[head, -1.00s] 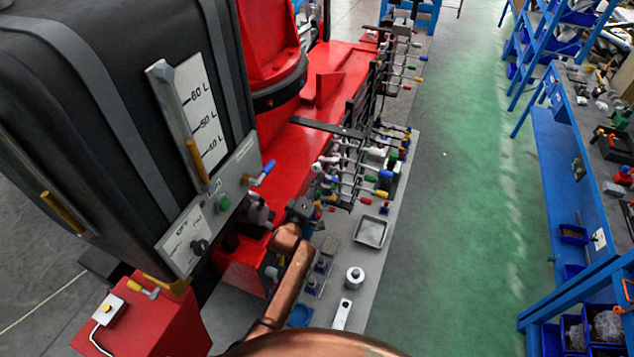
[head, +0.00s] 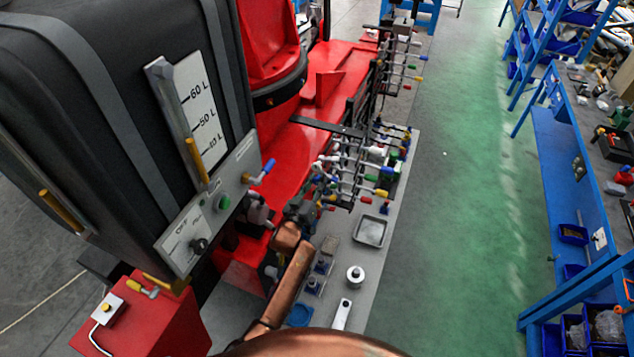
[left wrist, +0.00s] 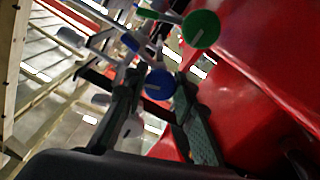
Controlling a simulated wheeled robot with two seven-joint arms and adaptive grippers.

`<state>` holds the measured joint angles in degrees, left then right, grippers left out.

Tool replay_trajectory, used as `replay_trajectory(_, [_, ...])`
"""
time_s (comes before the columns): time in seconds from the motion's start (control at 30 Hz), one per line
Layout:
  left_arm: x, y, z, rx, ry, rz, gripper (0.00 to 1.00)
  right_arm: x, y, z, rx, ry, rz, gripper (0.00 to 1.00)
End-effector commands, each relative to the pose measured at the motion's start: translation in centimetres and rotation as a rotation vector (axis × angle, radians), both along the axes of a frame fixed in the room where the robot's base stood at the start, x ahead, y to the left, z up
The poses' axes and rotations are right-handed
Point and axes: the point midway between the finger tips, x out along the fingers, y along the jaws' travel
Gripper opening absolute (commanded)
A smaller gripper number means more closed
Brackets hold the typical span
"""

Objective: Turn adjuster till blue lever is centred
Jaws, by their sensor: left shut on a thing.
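My left gripper (head: 300,208) reaches in among the coloured levers beside the red crane base. In the left wrist view its two dark fingers (left wrist: 158,105) lie on either side of a round blue-ended knob (left wrist: 159,84) with a pale line across its face, and they are shut on it. A green round knob (left wrist: 201,29) stands just above right of it, apart from the fingers. The bank of levers (head: 355,170) has blue, red, yellow, green and white ends. The gripper hides some levers, and I cannot tell which one is the blue lever or how it is set. My right gripper is not in view.
A large black tank (head: 110,110) with a level scale stands on the left, above a red box (head: 150,315). A metal tray (head: 371,231) and a white-topped cylinder (head: 355,274) sit on the grey platform. The green floor (head: 470,200) to the right is clear.

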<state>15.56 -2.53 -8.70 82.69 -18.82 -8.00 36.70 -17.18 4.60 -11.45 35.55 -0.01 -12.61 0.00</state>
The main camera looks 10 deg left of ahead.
Motion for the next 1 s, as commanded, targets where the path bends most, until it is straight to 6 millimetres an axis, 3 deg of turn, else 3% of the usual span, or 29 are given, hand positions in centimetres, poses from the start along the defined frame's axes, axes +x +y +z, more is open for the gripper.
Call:
replay_trajectory(0.3, [-0.01, 0.02, -0.06, 0.113, -0.021, 0.0, 0.0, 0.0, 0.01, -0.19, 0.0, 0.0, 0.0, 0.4])
replay_trajectory(0.83, [-0.01, 0.02, -0.05, 0.133, -0.025, 0.0, 0.0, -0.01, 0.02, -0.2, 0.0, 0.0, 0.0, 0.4])
replay_trajectory(0.87, [-0.01, 0.02, -0.05, 0.133, -0.025, 0.0, 0.26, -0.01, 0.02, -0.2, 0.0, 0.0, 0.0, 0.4])
replay_trajectory(1.0, [-0.01, 0.01, -0.04, 0.133, -0.025, 0.0, 0.36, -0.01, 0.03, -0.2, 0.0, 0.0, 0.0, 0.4])
